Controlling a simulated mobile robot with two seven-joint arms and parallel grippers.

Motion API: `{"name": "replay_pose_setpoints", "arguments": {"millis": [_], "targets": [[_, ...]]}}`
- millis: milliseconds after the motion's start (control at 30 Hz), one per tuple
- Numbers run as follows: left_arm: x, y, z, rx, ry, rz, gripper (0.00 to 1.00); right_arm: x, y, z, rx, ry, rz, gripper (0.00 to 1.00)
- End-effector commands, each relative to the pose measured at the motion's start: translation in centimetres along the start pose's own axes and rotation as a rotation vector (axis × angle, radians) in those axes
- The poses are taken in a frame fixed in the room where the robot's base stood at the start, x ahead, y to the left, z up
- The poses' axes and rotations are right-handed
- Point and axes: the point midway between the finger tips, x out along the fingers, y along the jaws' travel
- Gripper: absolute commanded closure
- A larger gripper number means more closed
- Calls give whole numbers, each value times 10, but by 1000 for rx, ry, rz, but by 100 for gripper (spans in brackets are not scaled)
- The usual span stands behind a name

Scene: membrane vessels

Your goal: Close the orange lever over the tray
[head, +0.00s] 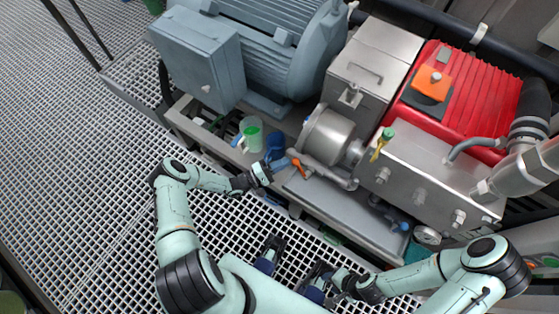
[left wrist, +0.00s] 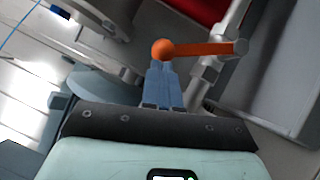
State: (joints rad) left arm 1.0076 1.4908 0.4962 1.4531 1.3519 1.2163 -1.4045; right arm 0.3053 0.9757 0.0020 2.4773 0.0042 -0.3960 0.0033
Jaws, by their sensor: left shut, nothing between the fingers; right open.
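The orange lever (head: 296,163) sits on a metal valve pipe above the shallow metal tray (head: 318,200) in the head view. In the left wrist view the lever (left wrist: 200,48) has a round orange ball at its left end and runs roughly level to a grey end at the right. My left gripper (head: 278,165) is shut and empty, just left of the lever. Its blue fingertips (left wrist: 163,68) are at the ball end; I cannot tell if they touch it. My right gripper (head: 322,284) is open, low in the head view, away from the lever.
A grey motor (head: 265,50) stands behind and a red pump housing (head: 460,95) stands at the right. A green-bottomed cup (head: 251,134) and a blue container (head: 275,146) stand left of the valve. Open grating (head: 80,170) fills the left.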

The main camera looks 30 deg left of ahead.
Motion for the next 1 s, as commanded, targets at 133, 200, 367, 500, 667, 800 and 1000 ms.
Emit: {"name": "replay_pose_setpoints", "arguments": {"millis": [133, 200, 367, 500, 667, 800, 1000], "targets": [[10, 17, 10, 111, -1, -73, 100, -29, -8, 6, 0, -15, 3, 57], [13, 19, 15, 162, -1, -108, 100, -40, -13, 4, -1, -9, 1, 57], [20, 20, 26, 237, 0, -158, 100, -58, -20, 1, -4, -1, -2, 57], [24, 20, 33, 235, 1, -157, 100, -68, -25, -2, -6, 4, -3, 57], [28, 20, 40, 234, 1, -157, 100, -75, -28, -4, -7, 8, -5, 57], [30, 19, 44, 234, 1, -158, 100, -78, -29, -4, -7, 9, -5, 57], [31, 18, 46, 235, -1, -158, 100, -80, -30, -5, -8, 10, -5, 57]]}}
